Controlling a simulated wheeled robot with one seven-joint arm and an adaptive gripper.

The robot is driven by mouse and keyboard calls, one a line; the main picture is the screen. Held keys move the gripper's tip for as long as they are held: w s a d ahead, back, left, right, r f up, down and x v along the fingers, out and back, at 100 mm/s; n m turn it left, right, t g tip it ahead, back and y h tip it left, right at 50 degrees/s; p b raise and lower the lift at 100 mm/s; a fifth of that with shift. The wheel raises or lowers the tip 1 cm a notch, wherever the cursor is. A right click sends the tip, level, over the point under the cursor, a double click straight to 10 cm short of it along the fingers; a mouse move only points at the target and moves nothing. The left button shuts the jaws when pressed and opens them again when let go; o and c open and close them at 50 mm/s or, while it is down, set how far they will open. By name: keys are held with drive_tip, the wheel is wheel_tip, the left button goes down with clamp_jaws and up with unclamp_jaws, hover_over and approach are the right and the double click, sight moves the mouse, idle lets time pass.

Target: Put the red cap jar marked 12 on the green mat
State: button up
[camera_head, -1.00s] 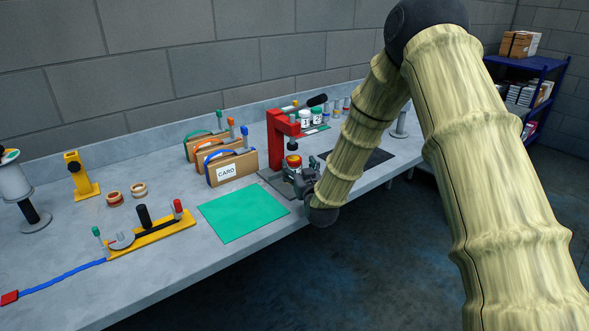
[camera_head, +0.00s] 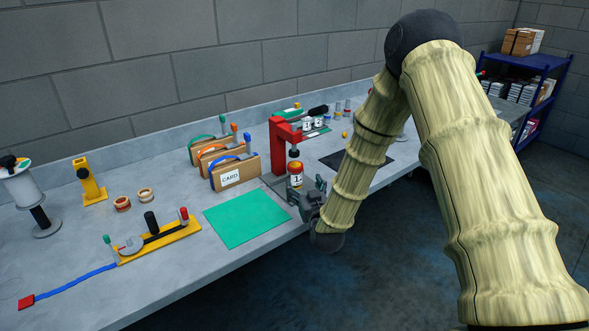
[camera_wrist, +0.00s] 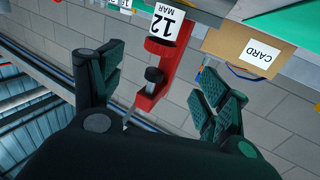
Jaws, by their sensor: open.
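The green mat (camera_head: 245,219) lies flat and empty at the bench's front, left of the jar. My gripper also shows in the wrist view (camera_wrist: 158,85), its fingers spread apart with nothing between them. The jar is beyond the fingertips, apart from them.
The red press (camera_head: 278,148) stands right behind the jar. Card boxes (camera_head: 235,172) are behind the mat. A yellow fixture (camera_head: 160,240) with upright pegs lies left of it. A black mat (camera_head: 340,160) and other jars (camera_head: 307,124) are farther right.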

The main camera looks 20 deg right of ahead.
sight(297, 170)
drive_tip(key=shift+w, duration=0.15)
drive_tip(key=w+p, duration=0.2)
drive_tip(key=w, duration=0.3)
drive_tip(key=shift+w+d, duration=0.1)
drive_tip(key=shift+w+d+r+p, duration=0.1)
drive_tip(key=shift+w+p, duration=0.35)
drive_tip(key=shift+p, duration=0.25)
drive_tip(key=w+p, duration=0.2)
drive_tip(key=w, duration=0.1)
drive_tip(key=shift+w+d, duration=0.15)
drive_tip(key=shift+w, duration=0.15)
drive_tip(key=shift+w+f, duration=0.2)
drive_tip(key=shift+w, duration=0.15)
drive_tip(key=c, duration=1.2)
drive_tip(key=shift+c, duration=0.2)
